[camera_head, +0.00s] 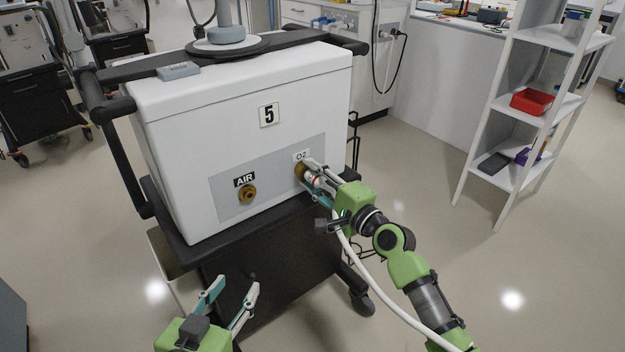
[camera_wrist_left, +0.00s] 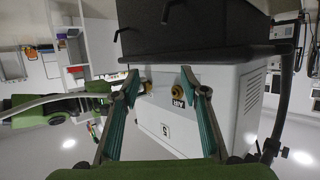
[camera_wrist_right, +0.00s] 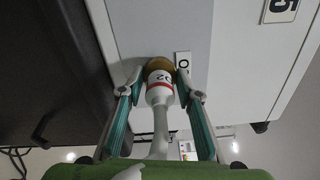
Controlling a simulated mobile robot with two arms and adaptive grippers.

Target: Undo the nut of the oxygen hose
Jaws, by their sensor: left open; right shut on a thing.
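The white ventilator (camera_head: 240,90) bears the number 5 and has a grey panel with a brass AIR port (camera_head: 248,194) and an O2 port. The oxygen hose nut (camera_wrist_right: 159,80), white with a red band and O2 lettering, sits against the brass O2 fitting (camera_wrist_right: 160,64). My right gripper (camera_wrist_right: 160,88) is shut on this nut, one finger on each side. The white hose (camera_head: 375,283) runs from it down along my right arm. My left gripper (camera_head: 238,285) is open and empty, low in front of the cart; the AIR port also shows in the left wrist view (camera_wrist_left: 181,88).
A black cart (camera_head: 265,285) carries the ventilator, with a black handle (camera_head: 98,95) at the left. A white shelf (camera_head: 530,100) with a red bin (camera_head: 532,102) stands at the right. The floor between cart and shelf is clear.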

